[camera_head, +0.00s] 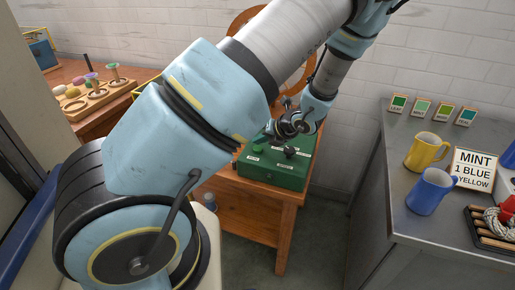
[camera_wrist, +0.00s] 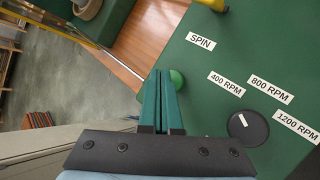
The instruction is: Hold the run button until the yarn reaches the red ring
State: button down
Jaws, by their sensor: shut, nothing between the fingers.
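A green box (camera_head: 272,175) with white labels stands on a small wooden table in the head view. In the wrist view its green top (camera_wrist: 205,85) carries the labels SPIN, 400 RPM, 800 RPM and 1200 RPM. A round green button (camera_wrist: 178,78) sits on the top beside my fingertips. Part of it is behind them, and I cannot tell whether they touch it. A black round knob (camera_wrist: 247,128) lies near the RPM labels. My gripper (camera_wrist: 164,73) is shut and empty, its fingers together over the box. No red ring shows clearly.
An orange wooden wheel (camera_head: 243,18) stands behind my arm, which partly hides it. The grey bench (camera_head: 385,250) at right holds a yellow mug (camera_head: 425,152), a blue mug (camera_head: 427,193), a sign (camera_head: 474,170) and a rack with pale yarn (camera_head: 497,222). A wooden bench (camera_head: 65,72) stands at left.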

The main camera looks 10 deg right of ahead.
aim_at(259, 150)
jog(key=shift+f, duration=0.1)
jog(key=shift+f, duration=0.3)
jog(key=shift+f+b, duration=0.5)
jog(key=shift+b, duration=0.1)
dwell(0.6)
jog(key=shift+r, duration=0.15)
dwell(1.2)
jog(key=shift+r+p, duration=0.8)
jog(key=shift+p, duration=0.1)
notch_tip(259, 150, up, 5)
jog(key=p, duration=0.4)
jog(key=shift+p, duration=0.35)
